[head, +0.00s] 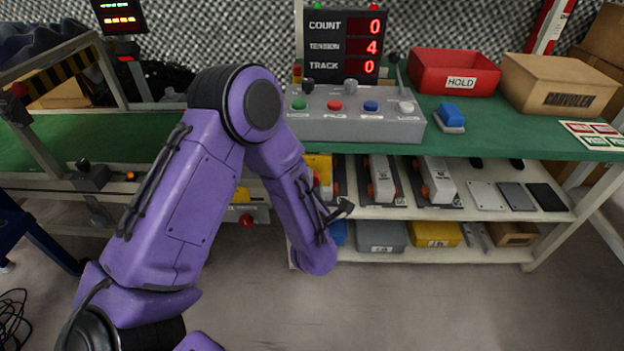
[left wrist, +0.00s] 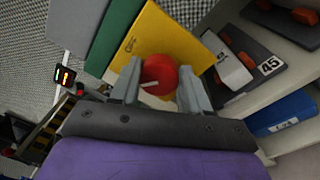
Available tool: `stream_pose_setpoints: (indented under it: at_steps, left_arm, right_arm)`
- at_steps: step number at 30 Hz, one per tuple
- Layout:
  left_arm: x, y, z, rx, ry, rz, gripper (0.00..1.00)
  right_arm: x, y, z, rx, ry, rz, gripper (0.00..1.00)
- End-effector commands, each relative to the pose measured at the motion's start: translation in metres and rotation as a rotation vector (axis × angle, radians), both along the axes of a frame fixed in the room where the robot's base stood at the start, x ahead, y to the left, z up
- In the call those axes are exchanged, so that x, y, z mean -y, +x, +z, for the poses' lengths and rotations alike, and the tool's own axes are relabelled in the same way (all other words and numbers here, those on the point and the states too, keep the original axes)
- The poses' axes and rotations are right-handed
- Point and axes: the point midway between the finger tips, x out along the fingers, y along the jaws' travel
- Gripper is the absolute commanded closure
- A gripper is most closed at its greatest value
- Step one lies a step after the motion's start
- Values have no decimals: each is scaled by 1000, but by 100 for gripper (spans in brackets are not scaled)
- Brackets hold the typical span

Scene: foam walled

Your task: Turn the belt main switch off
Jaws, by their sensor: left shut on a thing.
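The belt main switch is a round red knob (left wrist: 160,74) with a white mark on a yellow plate (left wrist: 158,30) in the left wrist view. The white mark points to the picture's left. My left gripper (left wrist: 158,84) has one finger on each side of the knob and is shut on it. In the head view the yellow plate (head: 319,163) shows in part under the bench edge, behind my purple left arm; my fingers are hidden there. My right gripper is not in view.
A grey button box (head: 355,127) and a display (head: 343,47) reading COUNT 0, TENSION 4, TRACK 0 stand on the green bench. Shelves below hold grey-and-white devices (head: 383,180) and bins (head: 381,237) close right of my arm. The floor (head: 420,310) in front is clear.

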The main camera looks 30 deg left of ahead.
Motion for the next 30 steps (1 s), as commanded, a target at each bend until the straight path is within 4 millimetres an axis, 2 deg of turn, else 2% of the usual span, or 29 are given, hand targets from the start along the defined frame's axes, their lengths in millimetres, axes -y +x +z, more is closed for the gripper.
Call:
stream_pose_setpoints:
  at_steps: [18,30]
  left_arm:
    - [-1,-1,0,-305,496,0,84]
    - [-2,-2,-2,-447,727,2,84]
  right_arm:
    - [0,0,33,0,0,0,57]
    - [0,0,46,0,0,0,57]
